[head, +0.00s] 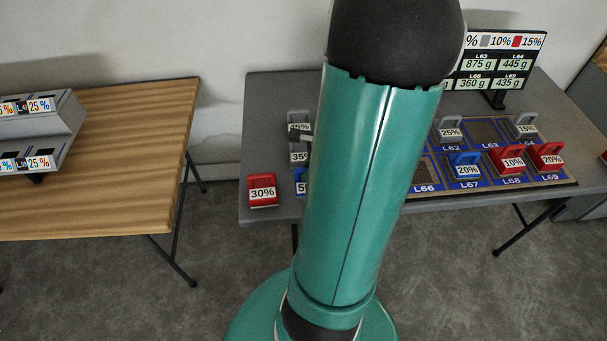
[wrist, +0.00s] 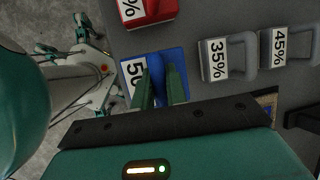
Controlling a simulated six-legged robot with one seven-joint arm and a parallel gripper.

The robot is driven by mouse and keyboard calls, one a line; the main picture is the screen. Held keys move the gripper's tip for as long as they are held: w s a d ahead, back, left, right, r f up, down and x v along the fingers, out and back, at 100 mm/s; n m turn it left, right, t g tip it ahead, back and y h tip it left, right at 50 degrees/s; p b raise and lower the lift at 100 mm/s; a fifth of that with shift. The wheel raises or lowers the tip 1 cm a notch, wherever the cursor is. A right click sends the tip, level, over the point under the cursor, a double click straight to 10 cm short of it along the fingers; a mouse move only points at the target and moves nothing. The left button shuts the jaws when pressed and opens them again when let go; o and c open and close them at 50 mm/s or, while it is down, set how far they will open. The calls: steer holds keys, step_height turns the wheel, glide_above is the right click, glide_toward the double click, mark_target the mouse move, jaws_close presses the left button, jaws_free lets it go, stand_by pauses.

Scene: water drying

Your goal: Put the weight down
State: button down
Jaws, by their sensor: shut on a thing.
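A blue weight (wrist: 180,62) with a label that reads 50, partly covered, is between the two green fingers of my gripper (wrist: 160,82) in the wrist view. The fingers are shut on its handle. In the head view only a sliver of this blue weight (head: 299,186) shows left of my arm, near the grey table's front edge (head: 262,217). My arm hides my gripper there. I cannot tell whether the weight touches the table. A blue board (head: 427,192) with labelled places lies right of my arm. Its places L63 (head: 484,132) and L66 (head: 428,170) look empty.
A red 30% weight (head: 262,190) stands left of the blue one. Grey 35% (wrist: 218,58) and 45% (wrist: 284,47) weights stand close on its other side. Several weights occupy the board, including blue 20% (head: 464,164). A sign (head: 508,65) stands behind. A wooden table (head: 110,140) is left.

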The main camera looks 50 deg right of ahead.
steer(key=shift+w+d+f, duration=0.25)
steer(key=shift+w+f, duration=0.2)
steer(key=shift+f, duration=0.15)
steer(key=shift+w+f, duration=0.15)
steer(key=shift+f, duration=0.75)
steer(key=shift+w+f, duration=0.1)
steer(key=shift+f, duration=0.75)
steer(key=c, duration=1.4)
jaws_free()
steer(key=shift+d+r, duration=0.1)
steer(key=v, duration=1.2)
